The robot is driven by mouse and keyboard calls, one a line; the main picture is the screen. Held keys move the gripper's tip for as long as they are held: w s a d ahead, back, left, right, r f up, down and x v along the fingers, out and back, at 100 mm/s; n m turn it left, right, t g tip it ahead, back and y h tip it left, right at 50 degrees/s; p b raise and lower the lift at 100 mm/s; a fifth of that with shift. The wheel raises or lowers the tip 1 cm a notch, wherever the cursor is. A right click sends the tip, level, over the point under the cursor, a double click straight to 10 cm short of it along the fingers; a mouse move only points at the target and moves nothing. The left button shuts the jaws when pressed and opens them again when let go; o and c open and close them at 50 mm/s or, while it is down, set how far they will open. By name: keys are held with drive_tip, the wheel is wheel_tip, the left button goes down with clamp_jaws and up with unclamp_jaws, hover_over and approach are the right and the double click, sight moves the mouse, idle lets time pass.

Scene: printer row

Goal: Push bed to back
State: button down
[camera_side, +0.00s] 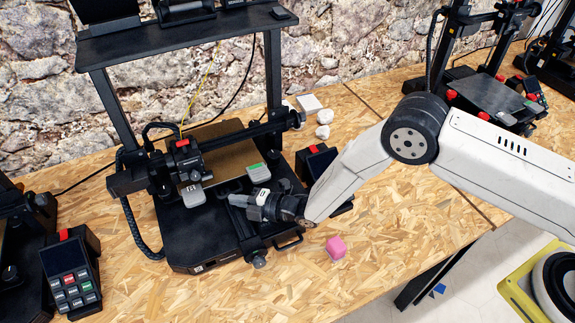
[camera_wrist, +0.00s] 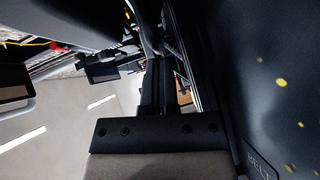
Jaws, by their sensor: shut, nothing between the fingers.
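The printer (camera_side: 190,240) has a black frame and stands on the wooden table. Its bed (camera_side: 228,155) shows as a brown-gold plate toward the back, behind the print head (camera_side: 184,160), which partly covers it. My gripper (camera_side: 236,200) is shut and empty, low over the front part of the printer, in front of the plate. Whether it touches the bed is not clear. The wrist view is close and dark: a black bracket with screws (camera_wrist: 158,130) lies above a grey-brown surface, and I cannot tell the bed there.
A grey block with a green top (camera_side: 258,172) is at the plate's front right. A pink cube (camera_side: 336,248) lies on the table (camera_side: 400,225) right of the printer. A keypad unit (camera_side: 70,275) stands at left, another printer (camera_side: 485,95) at back right. White pieces (camera_side: 323,117) lie behind.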

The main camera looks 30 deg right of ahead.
sight(233, 188)
drive_tip(key=shift+w, duration=0.1)
drive_tip(key=shift+w, duration=1.75)
drive_tip(key=shift+w+r, duration=0.1)
drive_tip(key=shift+w, duration=0.1)
drive_tip(key=shift+d, duration=0.1)
drive_tip(key=shift+s, duration=0.15)
drive_tip(key=shift+s+r, duration=0.2)
drive_tip(key=shift+s, duration=0.75)
drive_tip(key=shift+s+r, duration=0.15)
drive_tip(key=shift+s, duration=0.8)
drive_tip(key=shift+v, duration=5.05)
drive_tip(key=shift+s, duration=0.2)
drive_tip(key=shift+r, duration=0.1)
